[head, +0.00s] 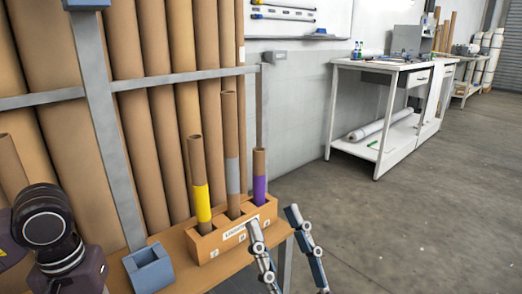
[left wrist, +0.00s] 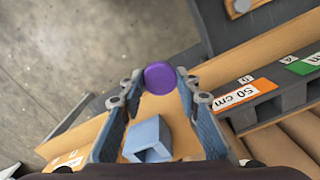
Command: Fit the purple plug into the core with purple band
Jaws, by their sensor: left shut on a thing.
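The core with purple band (head: 259,188) stands upright in the right slot of a wooden holder (head: 213,247), its top end free. The purple plug (left wrist: 160,77) shows as a round purple face between the fingertips of my left gripper (left wrist: 160,82) in the left wrist view. That gripper is shut on the plug and holds it above the bench. In the head view only my left arm shows at lower left; the plug is out of sight there. My right gripper (head: 278,222) has its two fingers spread and empty, in front of the holder's right end.
A core with yellow band (head: 201,195) and one with grey band (head: 232,170) stand in the same holder. A blue open box (head: 149,268) sits on the bench to the left; it also shows in the left wrist view (left wrist: 148,138). A grey rack post (head: 112,130) rises behind.

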